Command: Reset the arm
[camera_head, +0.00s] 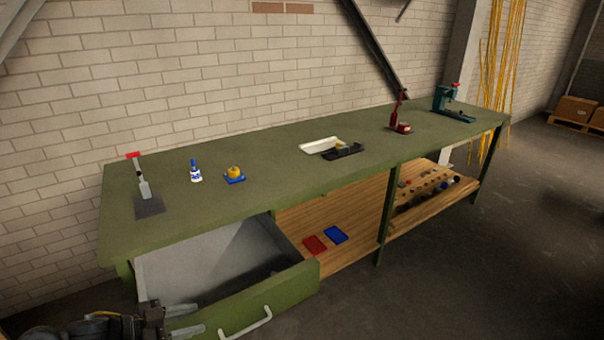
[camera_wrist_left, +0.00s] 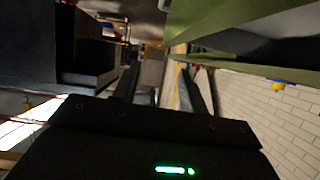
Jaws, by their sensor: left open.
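My left gripper (camera_head: 190,319) is in the bottom left of the head view, in front of the open drawer's front left corner. Its two fingers are apart with nothing between them. In the left wrist view its fingers (camera_wrist_left: 158,85) stand open around an empty gap. The right arm and right gripper are not in view.
A green workbench (camera_head: 275,160) stands along a brick wall. Its drawer (camera_head: 272,303) is pulled out near my gripper. On top are a blue-white bottle (camera_head: 195,172), a yellow-blue item (camera_head: 234,174), a white tray (camera_head: 318,144) and tools.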

